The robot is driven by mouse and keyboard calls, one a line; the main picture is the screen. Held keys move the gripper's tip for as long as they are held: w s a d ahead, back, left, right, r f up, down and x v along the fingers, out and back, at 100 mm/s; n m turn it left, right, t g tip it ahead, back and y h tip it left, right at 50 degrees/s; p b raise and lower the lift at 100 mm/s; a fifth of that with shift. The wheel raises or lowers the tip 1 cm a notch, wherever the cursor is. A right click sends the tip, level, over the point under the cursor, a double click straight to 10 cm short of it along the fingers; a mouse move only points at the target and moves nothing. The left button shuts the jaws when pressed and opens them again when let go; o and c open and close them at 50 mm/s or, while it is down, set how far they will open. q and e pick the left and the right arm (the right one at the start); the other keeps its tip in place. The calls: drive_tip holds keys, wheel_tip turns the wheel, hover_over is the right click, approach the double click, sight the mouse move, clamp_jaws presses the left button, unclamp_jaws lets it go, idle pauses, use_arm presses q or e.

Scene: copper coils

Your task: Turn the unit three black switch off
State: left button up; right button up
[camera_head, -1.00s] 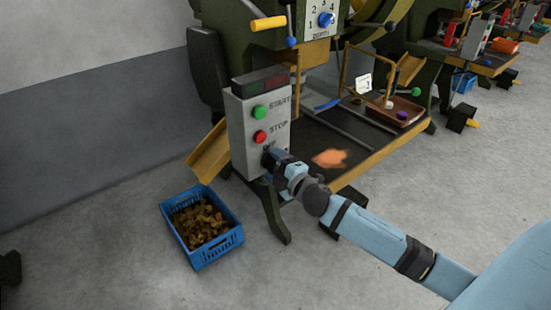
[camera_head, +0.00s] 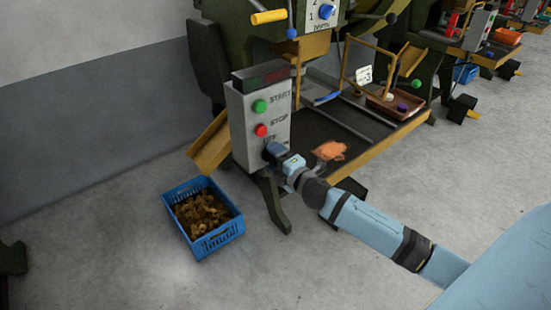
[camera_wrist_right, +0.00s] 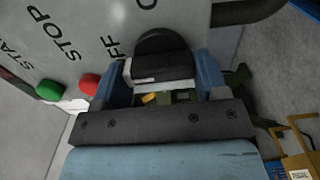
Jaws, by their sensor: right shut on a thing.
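The grey control box (camera_head: 243,140) stands at the front left corner of the machine, with a green START button (camera_head: 260,107) and a red STOP button (camera_head: 261,130). My right gripper (camera_head: 271,152) is at the lower part of its front face, below STOP, and hides the switch in the head view. In the right wrist view the black switch (camera_wrist_right: 158,68) sits between the two blue fingers of my right gripper (camera_wrist_right: 161,78), which is shut on it. Part of the OFF lettering shows beside it. I cannot tell which way the switch points. My left gripper is out of view.
A blue crate (camera_head: 240,229) of copper-brown pieces stands on the floor below a yellow chute (camera_head: 208,146). An orange piece (camera_head: 330,151) lies on the machine table. A card (camera_head: 364,74) marked 3 stands by a brown tray (camera_head: 418,112). Other machines stand at the back right.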

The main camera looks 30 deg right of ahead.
drive_tip(key=o, duration=0.9)
drive_tip(key=shift+o, duration=0.2)
drive_tip(key=s+d, duration=0.1)
drive_tip(key=s, duration=1.2)
drive_tip(key=shift+s, duration=0.4)
